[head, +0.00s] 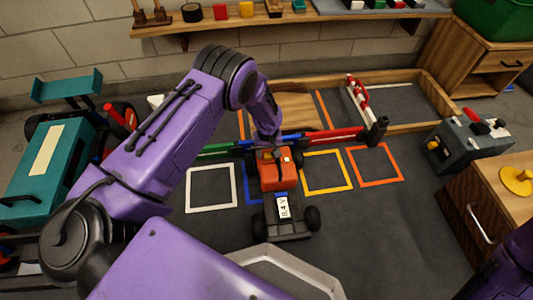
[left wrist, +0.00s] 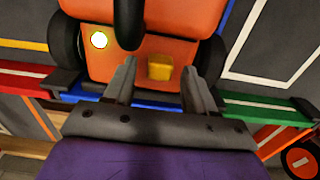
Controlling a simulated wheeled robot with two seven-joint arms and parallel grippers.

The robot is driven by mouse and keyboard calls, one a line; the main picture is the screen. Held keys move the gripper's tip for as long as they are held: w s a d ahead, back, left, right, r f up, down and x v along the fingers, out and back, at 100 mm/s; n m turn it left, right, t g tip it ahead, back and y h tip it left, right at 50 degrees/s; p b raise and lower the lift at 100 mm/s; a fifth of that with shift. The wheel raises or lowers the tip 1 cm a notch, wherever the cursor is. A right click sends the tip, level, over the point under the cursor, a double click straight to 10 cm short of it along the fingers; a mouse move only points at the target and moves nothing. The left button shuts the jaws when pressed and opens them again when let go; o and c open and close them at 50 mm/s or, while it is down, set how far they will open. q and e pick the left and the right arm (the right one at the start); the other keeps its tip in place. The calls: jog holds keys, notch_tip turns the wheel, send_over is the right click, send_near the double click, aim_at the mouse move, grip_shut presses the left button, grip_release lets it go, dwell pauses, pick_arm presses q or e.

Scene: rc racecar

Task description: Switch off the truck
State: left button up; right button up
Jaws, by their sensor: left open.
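The orange truck (head: 278,176) stands on the dark floor mat in the middle of the head view, with black wheels and a dark rear bed carrying a white label. In the left wrist view its orange body (left wrist: 180,48) fills the top. A yellow block-like switch (left wrist: 159,68) and a round, bright white light (left wrist: 99,40) sit on it. My left gripper (left wrist: 158,80) is open, its fingers on either side of the yellow switch in that view; I cannot tell whether they touch it. In the head view the left gripper (head: 267,142) is over the truck's far end, partly hidden by its wrist.
Green and red barriers (head: 333,135) run beside the truck. White, yellow and orange squares (head: 327,172) are marked on the mat. A teal racecar (head: 45,160) is at left, a grey box (head: 465,145) and wooden cabinet (head: 490,205) at right. A shelf (head: 225,22) runs behind.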

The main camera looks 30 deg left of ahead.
pick_arm(q)
grip_shut()
jog(key=shift+w, duration=0.3)
jog(key=shift+w+a, duration=0.8)
jog(key=shift+a, duration=0.25)
jog(key=shift+s+a, duration=0.1)
jog(key=shift+a, duration=0.05)
grip_release()
jog(key=shift+d, duration=0.45)
pick_arm(e)
jog(key=shift+w, duration=0.55)
